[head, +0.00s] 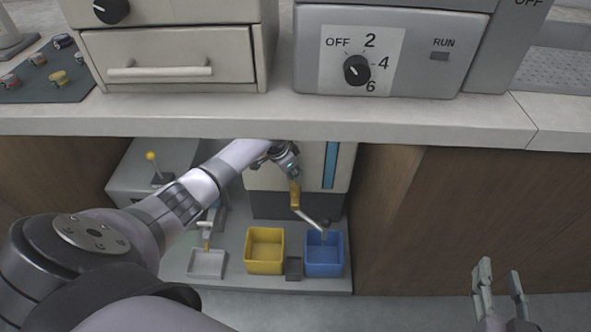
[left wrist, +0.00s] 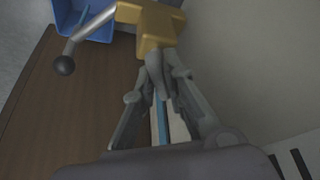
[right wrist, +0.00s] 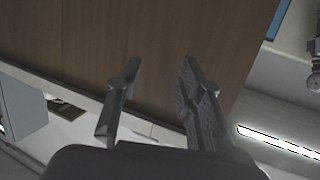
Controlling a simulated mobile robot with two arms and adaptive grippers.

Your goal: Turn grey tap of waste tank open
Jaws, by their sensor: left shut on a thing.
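The waste tank (head: 265,178) stands under the counter as a pale box with a dark lower part and a blue strip on its front. Its tap has a brass-coloured body (head: 295,195), also large in the left wrist view (left wrist: 150,28). A silver arm (head: 309,218) with a dark rounded end (left wrist: 64,66) runs from this body towards the blue bin. My left gripper (left wrist: 158,72) is closed around the grey part of the tap beside the brass body; its fingers partly hide that part. My right gripper (head: 499,276) is open and empty at the lower right.
A blue bin (head: 311,263) and a yellow bin (head: 253,262) stand on the low shelf below the tap. A white tray (head: 207,263) and a yellow-knobbed lever (head: 152,156) are further left. The counter edge (head: 250,124) overhangs my left gripper. A wooden panel (head: 450,220) lies right.

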